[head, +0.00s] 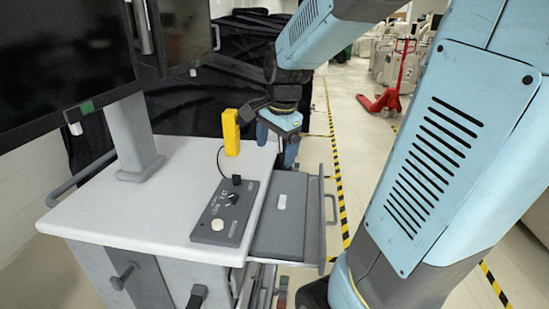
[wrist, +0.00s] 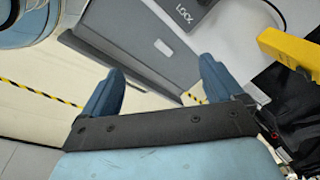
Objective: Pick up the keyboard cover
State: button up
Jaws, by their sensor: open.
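The keyboard cover (head: 277,225) is a flat dark grey panel with a small light label, lying in the pull-out drawer on the cart's right side. In the wrist view the cover (wrist: 138,38) shows beyond my fingers, with its label near the middle. My gripper (head: 277,145) is above the drawer's far end in the head view, fingers pointing down. In the wrist view my gripper (wrist: 160,70) has its two blue fingers wide apart with nothing between them. The fingers look apart from the cover; the exact height is hard to tell.
The white cart top (head: 115,210) carries a control panel (head: 225,212) with knobs and a yellow block (head: 231,132) close to my gripper. A drawer handle (head: 331,208) sticks out right. Monitors stand left, black draped cloth behind. A red pallet jack (head: 392,85) stands far off.

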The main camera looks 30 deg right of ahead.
aim_at(282, 200)
jog(key=w+d+f+m+g, duration=0.2)
jog(key=w+d+f+m, duration=0.4)
jog(key=w+f+m, duration=0.3)
jog(key=shift+m, duration=0.8)
jog(key=f, duration=0.4)
jog(key=s+f, duration=0.1)
jog(key=f, duration=0.9)
jog(key=shift+s+d+f, duration=0.1)
jog(key=shift+s, duration=0.1)
jog(key=c, duration=1.2)
jog(key=o, duration=0.5)
jog(key=c, duration=0.3)
